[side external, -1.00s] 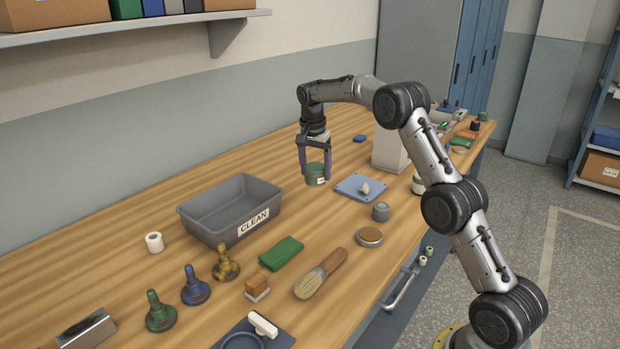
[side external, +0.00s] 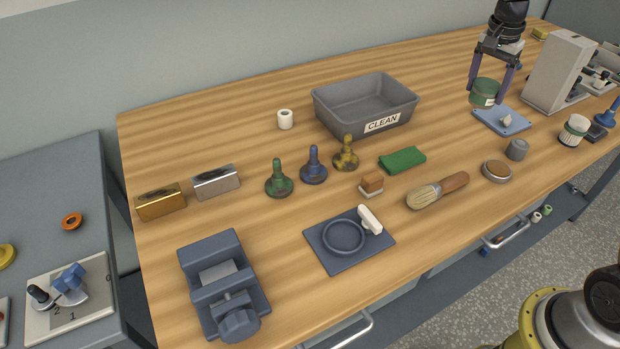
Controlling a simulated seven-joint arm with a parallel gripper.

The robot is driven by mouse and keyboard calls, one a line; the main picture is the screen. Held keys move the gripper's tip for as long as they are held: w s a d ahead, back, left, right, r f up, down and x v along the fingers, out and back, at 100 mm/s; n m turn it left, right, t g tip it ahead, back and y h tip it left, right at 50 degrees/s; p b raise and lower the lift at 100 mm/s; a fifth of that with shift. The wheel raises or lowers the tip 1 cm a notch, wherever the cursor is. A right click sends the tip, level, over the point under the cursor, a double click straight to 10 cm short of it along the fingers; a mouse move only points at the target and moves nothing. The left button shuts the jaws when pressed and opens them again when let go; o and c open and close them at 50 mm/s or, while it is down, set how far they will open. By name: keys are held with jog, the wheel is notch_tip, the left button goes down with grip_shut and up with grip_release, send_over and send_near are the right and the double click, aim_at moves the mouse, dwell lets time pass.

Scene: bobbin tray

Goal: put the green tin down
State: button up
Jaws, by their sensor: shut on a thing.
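The green tin (side external: 483,92) with a pale label is in my gripper (side external: 487,97), at the upper right of the side external view. My gripper's two purple fingers are shut on its sides. The tin looks upright and sits just behind the blue square plate (side external: 508,120), to the right of the grey bin. I cannot tell whether its base touches the bench or hangs a little above it.
The grey CLEAN bin (side external: 388,125) stands left of the tin. A green cloth (side external: 402,160), a brush (side external: 437,191), a round tin (side external: 497,170) and a grey weight (side external: 517,149) lie nearer the front. A pale machine (side external: 558,72) stands right. Bare wood shows between bin and gripper.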

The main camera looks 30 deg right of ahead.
jog(key=shift+w+n, duration=0.1)
jog(key=shift+n, duration=0.6)
jog(key=w+a+n+t, duration=0.15)
jog(key=a+n, duration=0.35)
jog(key=a, duration=0.7)
jog(key=w+a+n, duration=0.2)
jog(key=a+n, duration=0.3)
jog(key=a, duration=0.7)
jog(key=s+a+n+y, duration=0.1)
jog(key=s+a+n, duration=0.35)
jog(key=a, duration=0.75)
jog(key=s+a+n+y, duration=0.1)
jog(key=s+a+n, duration=0.3)
jog(key=a, duration=0.8)
jog(key=shift+m, duration=0.35)
jog(key=w+a+f, duration=0.7)
jog(key=w+f, duration=0.1)
jog(key=shift+w+a+f, duration=0.15)
jog(key=shift+w+a, duration=0.25)
jog(key=shift+w+a+f, duration=0.3)
jog(key=shift+w+f, duration=0.05)
jog(key=shift+f, duration=0.2)
jog(key=shift+w+f, duration=0.1)
jog(key=shift+f, duration=1.55)
